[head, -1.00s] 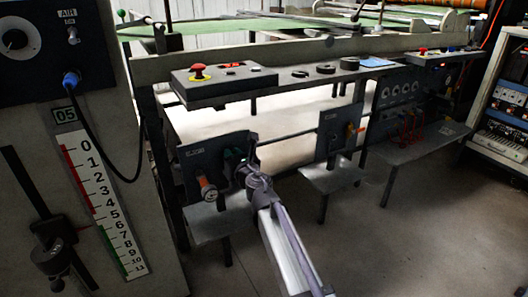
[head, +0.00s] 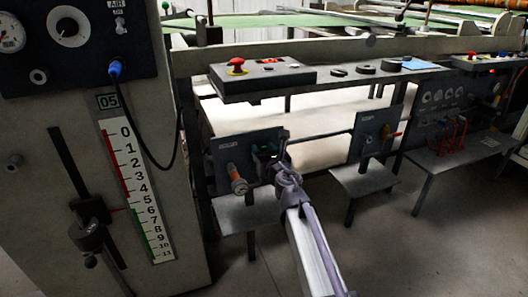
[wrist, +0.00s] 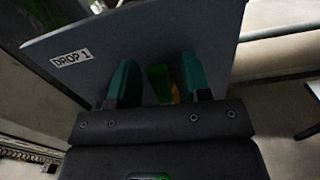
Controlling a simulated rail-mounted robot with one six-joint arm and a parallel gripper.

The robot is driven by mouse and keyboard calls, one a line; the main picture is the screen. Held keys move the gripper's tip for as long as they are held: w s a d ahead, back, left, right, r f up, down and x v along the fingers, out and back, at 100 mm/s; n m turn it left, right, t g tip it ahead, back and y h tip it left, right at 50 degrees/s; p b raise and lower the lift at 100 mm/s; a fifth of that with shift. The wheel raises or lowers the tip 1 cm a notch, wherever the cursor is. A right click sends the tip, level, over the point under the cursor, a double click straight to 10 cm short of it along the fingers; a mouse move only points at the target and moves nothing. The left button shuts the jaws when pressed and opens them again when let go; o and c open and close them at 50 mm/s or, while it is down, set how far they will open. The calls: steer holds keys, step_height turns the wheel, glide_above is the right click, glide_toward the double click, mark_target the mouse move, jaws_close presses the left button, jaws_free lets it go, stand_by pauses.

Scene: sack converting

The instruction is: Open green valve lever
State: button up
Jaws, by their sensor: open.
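The green valve lever (wrist: 158,82) shows in the wrist view between the two teal fingers of my gripper (wrist: 158,70). The fingers are open, one on each side of the lever, with visible gaps. A small yellow-orange part (wrist: 176,93) sits right of the lever's base. Behind them is a grey panel (wrist: 170,40) labelled "DROP 1". In the head view my gripper (head: 268,153) is at the right part of this panel (head: 232,150) and hides the lever there.
A gauge with an orange part (head: 237,180) is left of my gripper on the same panel. A second panel (head: 370,128) with an orange lever stands to the right. A control box with a red button (head: 262,78) is above. Open floor (head: 420,250) lies at the lower right.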

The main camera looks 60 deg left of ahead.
steer(key=s+d, duration=0.1)
steer(key=d, duration=0.9)
steer(key=shift+s+d, duration=0.2)
steer(key=shift+d, duration=0.15)
